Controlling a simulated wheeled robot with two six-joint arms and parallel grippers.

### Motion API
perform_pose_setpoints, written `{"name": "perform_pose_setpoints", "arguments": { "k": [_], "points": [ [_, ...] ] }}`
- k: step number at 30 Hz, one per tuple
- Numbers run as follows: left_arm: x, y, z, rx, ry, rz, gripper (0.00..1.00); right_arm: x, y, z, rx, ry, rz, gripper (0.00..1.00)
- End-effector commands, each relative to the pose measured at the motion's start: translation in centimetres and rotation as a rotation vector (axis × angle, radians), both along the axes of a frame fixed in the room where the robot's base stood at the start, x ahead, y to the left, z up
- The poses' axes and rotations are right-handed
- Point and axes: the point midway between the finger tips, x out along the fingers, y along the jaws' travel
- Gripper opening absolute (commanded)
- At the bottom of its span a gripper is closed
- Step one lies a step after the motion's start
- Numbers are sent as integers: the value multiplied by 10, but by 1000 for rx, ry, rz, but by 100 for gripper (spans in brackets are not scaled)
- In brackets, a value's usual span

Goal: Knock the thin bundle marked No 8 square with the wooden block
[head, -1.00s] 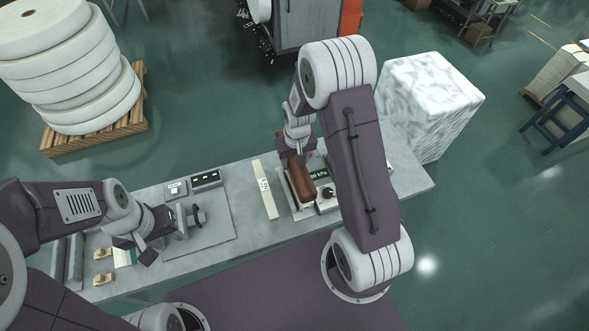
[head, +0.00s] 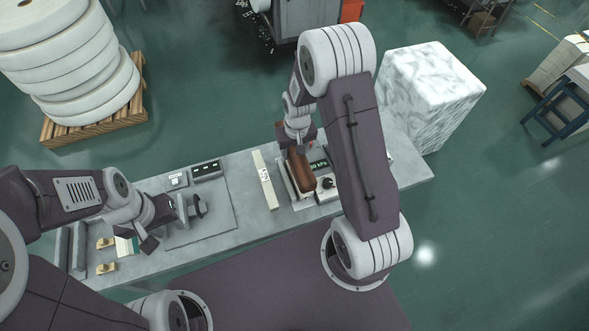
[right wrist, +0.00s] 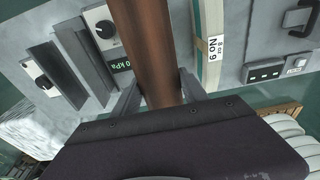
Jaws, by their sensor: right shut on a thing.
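A brown wooden block (head: 304,171) is held in my right gripper (head: 292,143), over the gauge fixture on the bench. The right wrist view shows the block (right wrist: 150,40) between the two fingers. A thin pale bundle (head: 264,178) lies on the bench just left of the block, apart from it. Its label in the right wrist view (right wrist: 212,25) seems to read No 9; I see no label clearly reading No 8. My left gripper (head: 165,222) is by the grey plate at the left; its fingertips are hard to make out.
The fixture (head: 325,185) has dials and a kPa display. A dark switch box (head: 206,170) sits at the bench's back edge. A small pale-and-green stack (head: 124,246) and brass pieces (head: 106,243) lie at the left. Bare bench (head: 238,190) shows between plate and bundle.

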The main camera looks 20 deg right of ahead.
Motion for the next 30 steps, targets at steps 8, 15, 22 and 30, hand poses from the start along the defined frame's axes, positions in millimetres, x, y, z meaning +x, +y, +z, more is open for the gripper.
{"name": "perform_pose_setpoints", "arguments": {
  "k": [8,15,22,30],
  "points": [
    [0,0,0,0,0,0,36,0,0,0,0,-1,0,0],
    [0,0,-5,0,0,0,36,0,0,-6,0,-1,0,0],
    [0,0,-26,0,0,0,36,0,0,-33,0,0,0,0],
    [0,0,-26,0,0,0,36,0,0,-35,0,-1,0,0]
  ]
}}
